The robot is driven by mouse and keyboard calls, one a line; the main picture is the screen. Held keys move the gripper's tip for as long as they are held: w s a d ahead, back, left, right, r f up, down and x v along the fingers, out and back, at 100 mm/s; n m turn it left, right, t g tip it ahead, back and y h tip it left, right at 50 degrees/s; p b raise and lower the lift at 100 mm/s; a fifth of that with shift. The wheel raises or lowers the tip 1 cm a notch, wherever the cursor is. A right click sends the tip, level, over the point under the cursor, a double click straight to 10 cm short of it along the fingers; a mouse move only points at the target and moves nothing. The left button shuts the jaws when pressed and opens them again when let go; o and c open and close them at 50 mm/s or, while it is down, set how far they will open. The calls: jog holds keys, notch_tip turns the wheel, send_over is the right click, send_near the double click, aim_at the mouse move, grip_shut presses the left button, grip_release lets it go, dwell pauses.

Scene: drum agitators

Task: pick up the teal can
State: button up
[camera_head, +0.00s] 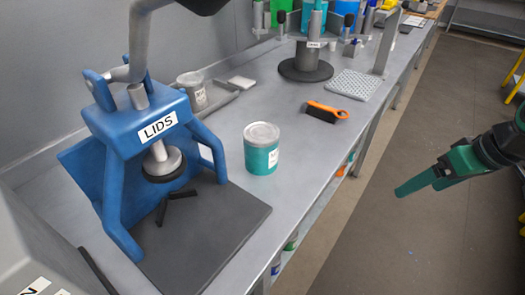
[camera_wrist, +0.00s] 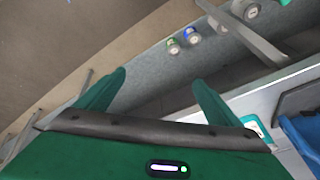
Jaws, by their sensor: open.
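The teal can (camera_head: 262,158) stands upright on the metal bench, just right of the blue press. My gripper (camera_head: 408,186) is in the air over the floor, right of the bench and well apart from the can. In the wrist view, the two green fingers of my gripper (camera_wrist: 159,80) are spread with nothing between them. A small teal and white patch shows behind the right finger's base there; I cannot tell whether it is the can.
The blue press marked LIDS (camera_head: 158,128) stands left of the can on a dark base plate (camera_head: 205,235). An orange-handled brush (camera_head: 325,112), a grey can (camera_head: 191,92) and a perforated plate (camera_head: 354,84) lie farther back. Small containers (camera_wrist: 193,37) sit below the bench top.

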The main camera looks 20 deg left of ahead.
aim_at(269, 139)
jog(key=w+a+n+y, duration=0.1)
jog(key=a+n+y, duration=0.1)
jog(key=a, duration=0.6)
jog(key=w+a+r+n+y, duration=0.1)
jog(key=a+n, duration=0.3)
jog(key=a, duration=0.4)
jog(key=w+a+r+n+y, duration=0.1)
jog(key=w+a+n+y, duration=0.1)
jog(key=a, duration=0.7)
jog(key=shift+n+g+y, duration=0.4)
jog(key=shift+n+y, duration=0.2)
jog(key=shift+y, duration=0.5)
jog(key=a+n+y, duration=0.1)
jog(key=a, duration=0.3)
jog(key=a+r+y, duration=0.1)
jog(key=a, duration=0.3)
jog(key=s+a+n+y, duration=0.1)
jog(key=a, duration=0.3)
jog(key=shift+a+r+n+g, duration=0.15)
jog(key=shift+r+n+g, duration=0.15)
jog(key=shift+g, duration=0.1)
jog(key=shift+s+f+x, duration=0.15)
jog(key=shift+f+x, duration=0.05)
jog(key=shift+x, duration=1.35)
jog(key=shift+s+f+x, duration=0.15)
jog(key=shift+x, duration=1.4)
jog(key=shift+r, duration=0.1)
jog(key=c, duration=1.5)
